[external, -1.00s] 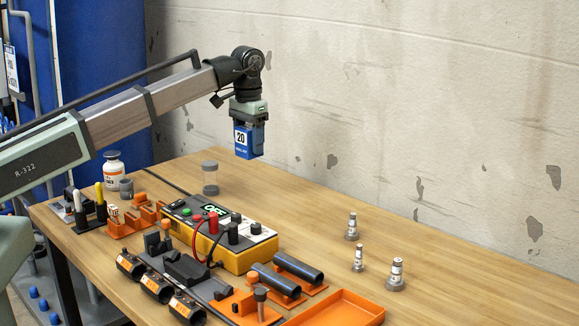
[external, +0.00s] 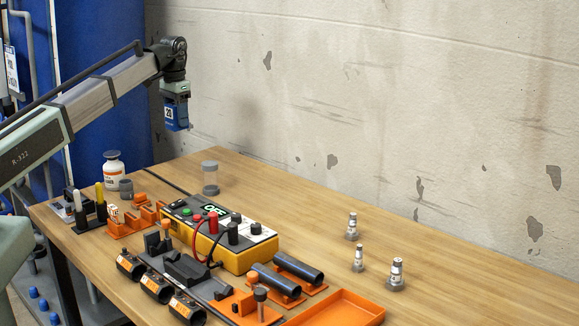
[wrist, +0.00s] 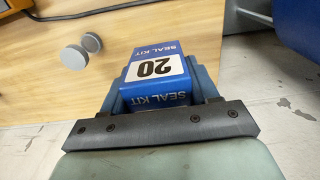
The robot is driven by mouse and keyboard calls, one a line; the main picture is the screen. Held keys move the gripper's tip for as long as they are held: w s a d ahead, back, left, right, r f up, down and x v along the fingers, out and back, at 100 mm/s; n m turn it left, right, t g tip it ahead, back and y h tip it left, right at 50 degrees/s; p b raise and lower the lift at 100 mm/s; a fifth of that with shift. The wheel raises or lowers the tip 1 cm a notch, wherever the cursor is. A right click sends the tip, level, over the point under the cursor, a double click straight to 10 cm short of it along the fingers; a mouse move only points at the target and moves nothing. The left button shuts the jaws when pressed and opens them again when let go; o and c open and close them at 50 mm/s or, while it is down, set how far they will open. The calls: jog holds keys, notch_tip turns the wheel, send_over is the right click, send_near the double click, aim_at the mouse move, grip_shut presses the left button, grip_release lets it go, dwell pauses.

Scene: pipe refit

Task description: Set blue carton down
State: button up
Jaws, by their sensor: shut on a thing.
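The blue carton (external: 176,113) has a white label reading 20 and hangs in my gripper (external: 175,92), above the far left part of the table, clear of the surface. In the wrist view the carton (wrist: 155,72) shows its "SEAL KIT" print, held between the two jaws of my gripper (wrist: 158,85). My gripper is shut on it. The wooden table (external: 440,270) lies below.
A yellow meter (external: 225,238), black pipes (external: 288,273) and an orange tray (external: 340,308) fill the front. Several small grey-white fittings (external: 352,227) stand at right.

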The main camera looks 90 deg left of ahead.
aim_at(172, 123)
jog(key=shift+s+a, duration=0.55)
jog(key=shift+s, duration=0.3)
notch_tip(172, 123, down, 4)
jog(key=shift+f, duration=5.5)
jog(key=shift+f, duration=0.2)
jog(key=o, duration=1.1)
jog(key=shift+c, duration=0.2)
jog(key=shift+r, duration=0.2)
notch_tip(172, 123, up, 12)
